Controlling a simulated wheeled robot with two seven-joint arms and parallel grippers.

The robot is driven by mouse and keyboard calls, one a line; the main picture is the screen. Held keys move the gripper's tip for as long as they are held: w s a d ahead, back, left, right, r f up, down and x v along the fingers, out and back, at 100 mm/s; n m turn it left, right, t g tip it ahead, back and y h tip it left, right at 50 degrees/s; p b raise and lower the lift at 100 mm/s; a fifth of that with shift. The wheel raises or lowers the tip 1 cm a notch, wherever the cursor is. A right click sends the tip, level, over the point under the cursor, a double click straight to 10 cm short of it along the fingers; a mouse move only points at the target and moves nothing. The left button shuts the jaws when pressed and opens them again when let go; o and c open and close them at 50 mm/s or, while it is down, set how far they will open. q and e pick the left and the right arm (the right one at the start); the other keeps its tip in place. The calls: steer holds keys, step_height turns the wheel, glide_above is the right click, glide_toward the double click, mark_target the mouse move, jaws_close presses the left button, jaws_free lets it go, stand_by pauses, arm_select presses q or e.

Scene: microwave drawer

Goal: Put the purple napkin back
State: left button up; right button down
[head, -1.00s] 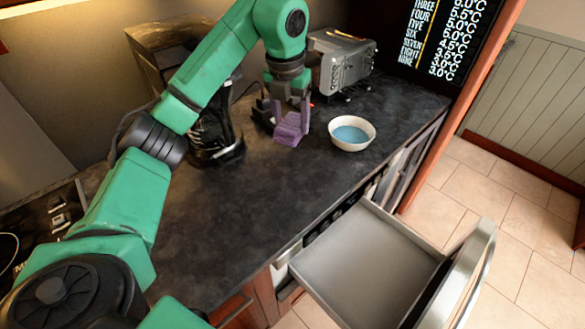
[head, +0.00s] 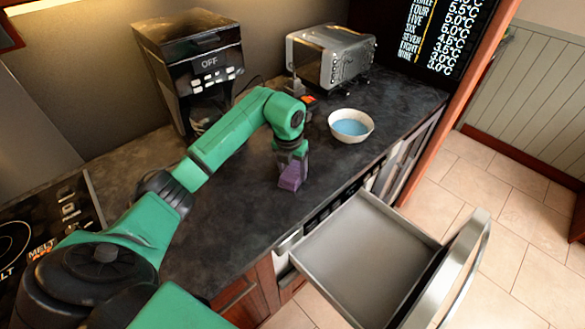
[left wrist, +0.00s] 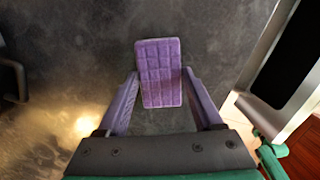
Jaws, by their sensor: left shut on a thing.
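The purple napkin (head: 290,180) is a small folded block with a quilted top. My left gripper (head: 291,172) is shut on it, just above or at the dark counter near its front edge; I cannot tell whether the napkin touches the counter. In the left wrist view the napkin (left wrist: 159,73) sits between the two fingers (left wrist: 160,98). The microwave drawer (head: 365,255) is pulled open in front of the counter, to the right of and below my left gripper, and its inside looks empty. My right gripper is not in view.
A white bowl with blue inside (head: 351,126) stands on the counter behind the drawer. A toaster (head: 332,58) and a coffee machine (head: 192,65) stand at the back. A cooktop (head: 50,235) is at the left. The counter's middle (head: 235,215) is clear.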

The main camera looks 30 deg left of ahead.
mark_target(290, 176)
arm_select(q)
steer(key=o, duration=1.2)
steer(key=shift+c, duration=0.2)
steer(key=shift+o, duration=0.8)
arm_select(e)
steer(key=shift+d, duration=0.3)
arm_select(q)
steer(key=shift+r, duration=0.25)
step_height(290, 176, up, 12)
steer(key=s+b, duration=0.1)
steer(key=b, duration=0.1)
steer(key=shift+s+f, duration=0.2)
steer(key=shift+s, duration=0.2)
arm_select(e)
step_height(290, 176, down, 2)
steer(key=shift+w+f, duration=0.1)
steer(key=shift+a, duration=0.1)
